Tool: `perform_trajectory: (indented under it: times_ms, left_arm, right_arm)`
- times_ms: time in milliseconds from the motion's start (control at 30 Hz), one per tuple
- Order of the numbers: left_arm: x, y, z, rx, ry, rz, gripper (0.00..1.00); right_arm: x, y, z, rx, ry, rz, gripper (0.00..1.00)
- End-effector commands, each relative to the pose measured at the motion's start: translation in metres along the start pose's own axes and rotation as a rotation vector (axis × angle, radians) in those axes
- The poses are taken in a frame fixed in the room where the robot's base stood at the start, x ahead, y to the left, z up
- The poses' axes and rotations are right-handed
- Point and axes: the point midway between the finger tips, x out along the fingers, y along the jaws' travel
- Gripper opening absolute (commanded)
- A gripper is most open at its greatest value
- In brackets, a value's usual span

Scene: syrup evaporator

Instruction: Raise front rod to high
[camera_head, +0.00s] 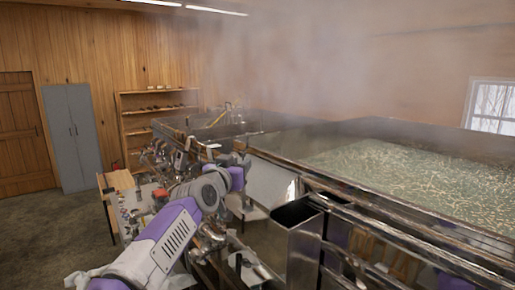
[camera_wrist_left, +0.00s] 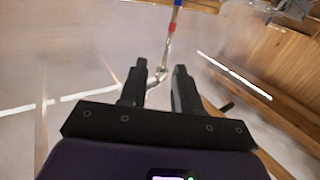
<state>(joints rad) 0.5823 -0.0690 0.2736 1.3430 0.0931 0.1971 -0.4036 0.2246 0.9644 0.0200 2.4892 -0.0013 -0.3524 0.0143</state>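In the left wrist view a thin rod (camera_wrist_left: 176,18) with a blue band and a red band comes down from the top edge. It meets a bent metal fitting (camera_wrist_left: 167,52) just beyond my fingertips. My left gripper (camera_wrist_left: 160,70) is open, with two black fingers apart and the fitting seen in the gap between them; I cannot tell whether they touch it. In the head view my left gripper (camera_head: 241,153) is beside the near metal fittings of the evaporator (camera_head: 340,184). The rod is not clearly made out there. My right gripper is not in view.
Steam rises over the wide evaporator pan on the right. A tall metal box (camera_head: 304,245) stands at its near side. A wooden table (camera_head: 117,180) with small items is left of the fittings. A grey cabinet (camera_head: 70,138) and shelves (camera_head: 158,118) stand behind. Floor at left is clear.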

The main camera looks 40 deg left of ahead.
Motion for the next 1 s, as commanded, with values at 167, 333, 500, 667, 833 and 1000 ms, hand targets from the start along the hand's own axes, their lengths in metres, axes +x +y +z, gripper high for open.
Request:
perform_trajectory:
  times_ms: [167, 333, 500, 667, 833, 1000]
  left_arm:
    - [0.013, -0.001, -0.007, 0.002, 0.005, -0.002, 0.32]
    - [0.037, -0.001, -0.008, 0.001, 0.003, -0.002, 0.32]
    - [0.058, -0.001, -0.007, 0.001, 0.004, -0.002, 0.32]
    - [0.069, -0.001, -0.006, 0.002, 0.005, -0.003, 0.32]
    - [0.073, -0.001, -0.004, 0.003, 0.006, -0.003, 0.32]
    - [0.073, -0.001, -0.004, 0.003, 0.006, -0.003, 0.32]
  right_arm:
    - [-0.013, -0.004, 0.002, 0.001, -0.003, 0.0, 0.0]
    - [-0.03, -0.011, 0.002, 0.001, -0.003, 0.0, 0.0]
    - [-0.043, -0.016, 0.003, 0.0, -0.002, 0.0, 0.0]
    - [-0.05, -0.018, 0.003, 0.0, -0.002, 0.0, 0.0]
    - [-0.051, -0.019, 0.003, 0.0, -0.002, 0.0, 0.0]
    - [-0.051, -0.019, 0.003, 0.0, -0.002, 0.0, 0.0]
